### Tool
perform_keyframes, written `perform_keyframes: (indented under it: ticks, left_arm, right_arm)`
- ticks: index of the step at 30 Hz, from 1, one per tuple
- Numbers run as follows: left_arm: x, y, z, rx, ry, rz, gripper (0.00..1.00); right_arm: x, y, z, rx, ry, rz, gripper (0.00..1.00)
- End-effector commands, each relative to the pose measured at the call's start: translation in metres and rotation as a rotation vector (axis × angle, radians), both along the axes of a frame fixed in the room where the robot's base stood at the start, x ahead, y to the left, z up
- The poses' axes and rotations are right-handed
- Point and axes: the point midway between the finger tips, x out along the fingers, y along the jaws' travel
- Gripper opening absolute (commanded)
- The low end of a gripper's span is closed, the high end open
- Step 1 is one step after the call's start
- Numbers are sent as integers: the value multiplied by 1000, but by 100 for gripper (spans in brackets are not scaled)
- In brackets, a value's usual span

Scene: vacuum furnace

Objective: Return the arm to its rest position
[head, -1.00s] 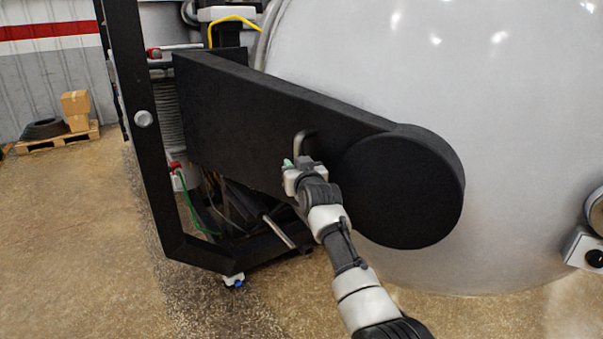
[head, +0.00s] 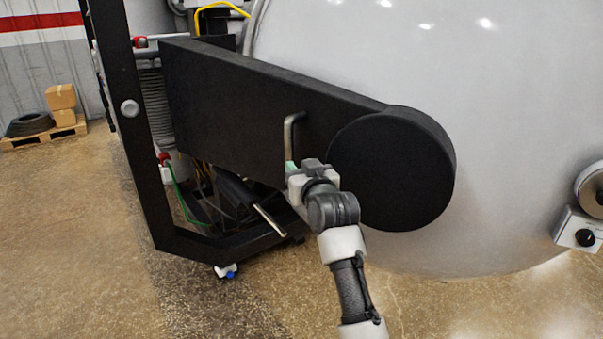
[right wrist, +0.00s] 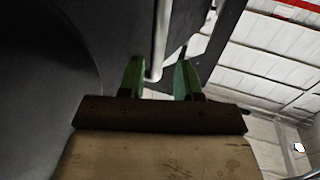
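My right arm (head: 350,280) reaches up from the bottom of the head view to a large black hinge arm. My right gripper (head: 292,168) is at the lower end of a bent metal handle (head: 288,135) on that arm. In the right wrist view the two green fingers (right wrist: 160,80) stand apart, so the gripper is open. The handle (right wrist: 160,40) shows there as a pale bar, its end in the gap between the fingers; I cannot tell whether it touches either one. My left gripper is not in view.
The black hinge arm (head: 230,110) with its round end (head: 395,165) lies against the pale furnace door (head: 500,120). A black frame post (head: 130,110) stands at left, with cables low behind it.

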Motion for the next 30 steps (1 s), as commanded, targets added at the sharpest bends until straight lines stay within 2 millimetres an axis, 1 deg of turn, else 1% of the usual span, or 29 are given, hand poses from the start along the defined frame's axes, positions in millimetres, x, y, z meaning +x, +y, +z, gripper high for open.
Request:
perform_keyframes:
  ticks: [11,13,14,17,20,21,23,24,26,27,29,30]
  left_arm:
    - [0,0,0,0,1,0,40]
    - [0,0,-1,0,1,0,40]
    - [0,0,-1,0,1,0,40]
    - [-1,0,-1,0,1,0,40]
    - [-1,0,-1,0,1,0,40]
    - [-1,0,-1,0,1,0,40]
    - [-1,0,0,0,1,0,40]
    - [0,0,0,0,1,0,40]
    - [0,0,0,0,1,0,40]
    - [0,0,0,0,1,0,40]
    - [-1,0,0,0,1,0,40]
    - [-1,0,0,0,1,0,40]
  right_arm:
    - [-2,-1,-1,0,1,0,34]
    - [-1,-1,-9,-4,13,-1,34]
    - [-1,-2,-16,-6,24,-2,34]
    - [1,-5,-60,-21,90,-8,34]
    - [-1,-11,-128,-44,188,-16,34]
    - [-5,-14,-159,-55,232,-20,34]
    - [-13,-19,-205,-69,299,-25,34]
    - [-21,-23,-235,-79,341,-29,34]
    - [-34,-29,-279,-93,406,-33,34]
    - [-45,-34,-307,-103,447,-36,34]
    - [-64,-41,-350,-119,512,-40,34]
    - [-78,-45,-377,-129,553,-43,34]
